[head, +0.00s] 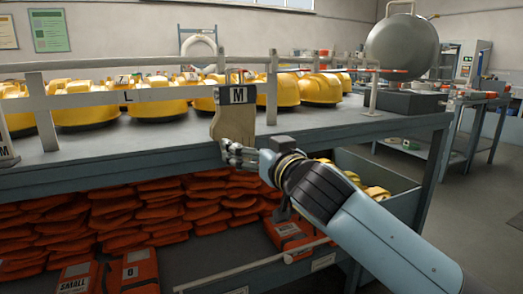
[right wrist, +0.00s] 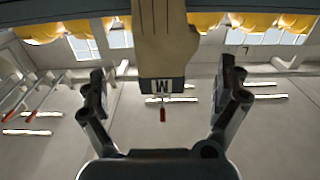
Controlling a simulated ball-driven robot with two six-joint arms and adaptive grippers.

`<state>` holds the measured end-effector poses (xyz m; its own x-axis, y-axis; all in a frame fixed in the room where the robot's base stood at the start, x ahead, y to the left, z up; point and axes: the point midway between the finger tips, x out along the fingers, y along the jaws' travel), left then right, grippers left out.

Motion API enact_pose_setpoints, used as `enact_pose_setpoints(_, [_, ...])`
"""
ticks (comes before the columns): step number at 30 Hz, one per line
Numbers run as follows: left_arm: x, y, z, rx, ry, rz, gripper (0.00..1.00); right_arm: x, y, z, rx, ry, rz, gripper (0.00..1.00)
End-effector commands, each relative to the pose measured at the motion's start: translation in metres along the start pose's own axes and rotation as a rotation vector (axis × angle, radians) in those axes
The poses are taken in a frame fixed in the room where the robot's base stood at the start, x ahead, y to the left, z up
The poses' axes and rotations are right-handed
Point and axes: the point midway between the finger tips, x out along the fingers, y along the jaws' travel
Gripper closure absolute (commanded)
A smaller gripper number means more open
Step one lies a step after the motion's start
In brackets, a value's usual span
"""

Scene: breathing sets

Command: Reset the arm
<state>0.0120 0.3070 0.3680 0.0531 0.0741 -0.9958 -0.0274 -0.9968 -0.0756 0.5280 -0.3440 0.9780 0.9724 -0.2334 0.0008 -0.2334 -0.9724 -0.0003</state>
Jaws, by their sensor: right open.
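My right gripper (head: 238,152) is in front of the upper shelf edge in the head view, just below a tan pad with a black-and-white "M" label (head: 233,115). In the right wrist view the gripper (right wrist: 165,98) is open, with its two fingers apart. The tan pad (right wrist: 165,35) shows between and beyond the fingers there, with its "M" label toward me. I see no finger touching it. My left gripper is in neither view.
Yellow helmet-like units (head: 155,103) stand in a row on the grey shelf (head: 110,152) behind a rail (head: 85,101). Orange packs (head: 140,205) are stacked below. A drawer with yellow items (head: 377,193) is at the right. Floor at the far right (head: 485,190) is clear.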

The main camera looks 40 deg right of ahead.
Motion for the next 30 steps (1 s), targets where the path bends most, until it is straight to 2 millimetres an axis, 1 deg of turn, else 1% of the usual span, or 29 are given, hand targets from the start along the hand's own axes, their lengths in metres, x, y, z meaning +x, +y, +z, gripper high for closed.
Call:
enact_pose_setpoints(1, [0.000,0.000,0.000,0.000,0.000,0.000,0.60,-0.009,0.000,0.001,0.000,-0.002,0.000,0.00])
enact_pose_setpoints(4, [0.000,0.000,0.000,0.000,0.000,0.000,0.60,-0.019,0.000,0.001,-0.001,-0.001,0.000,0.00])
enact_pose_setpoints(7, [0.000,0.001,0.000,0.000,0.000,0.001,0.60,-0.025,0.000,0.000,0.000,0.000,0.000,0.00])
enact_pose_setpoints(12, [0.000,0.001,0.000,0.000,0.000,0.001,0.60,-0.026,0.000,0.001,-0.001,-0.001,0.001,0.00])
enact_pose_setpoints(14, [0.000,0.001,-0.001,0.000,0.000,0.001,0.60,-0.028,0.000,0.005,0.002,-0.011,0.002,0.00])
enact_pose_setpoints(16, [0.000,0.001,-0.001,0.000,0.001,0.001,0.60,-0.029,0.001,0.023,0.004,-0.045,0.010,0.00])
enact_pose_setpoints(17, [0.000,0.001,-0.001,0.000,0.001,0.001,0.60,-0.028,0.003,0.035,0.004,-0.069,0.014,0.00])
enact_pose_setpoints(20, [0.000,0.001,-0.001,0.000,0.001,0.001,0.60,-0.030,0.009,0.097,0.007,-0.189,0.030,0.00])
enact_pose_setpoints(21, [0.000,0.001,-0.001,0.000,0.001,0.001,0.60,-0.034,0.011,0.128,0.007,-0.249,0.035,0.00])
enact_pose_setpoints(23, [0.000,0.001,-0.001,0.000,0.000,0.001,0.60,-0.042,0.016,0.178,0.000,-0.344,0.041,0.00])
enact_pose_setpoints(24, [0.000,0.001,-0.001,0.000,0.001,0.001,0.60,-0.051,0.019,0.211,-0.008,-0.408,0.042,0.00])
enact_pose_setpoints(26, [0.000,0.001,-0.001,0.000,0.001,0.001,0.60,-0.068,0.024,0.260,-0.020,-0.503,0.044,0.00])
enact_pose_setpoints(27, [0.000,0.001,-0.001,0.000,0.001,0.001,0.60,-0.081,0.026,0.291,-0.027,-0.565,0.044,0.00])
enact_pose_setpoints(29, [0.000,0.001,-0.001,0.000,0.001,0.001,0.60,-0.104,0.031,0.335,-0.040,-0.656,0.041,0.00])
enact_pose_setpoints(30, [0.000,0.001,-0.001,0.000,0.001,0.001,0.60,-0.122,0.034,0.364,-0.049,-0.717,0.040,0.00])
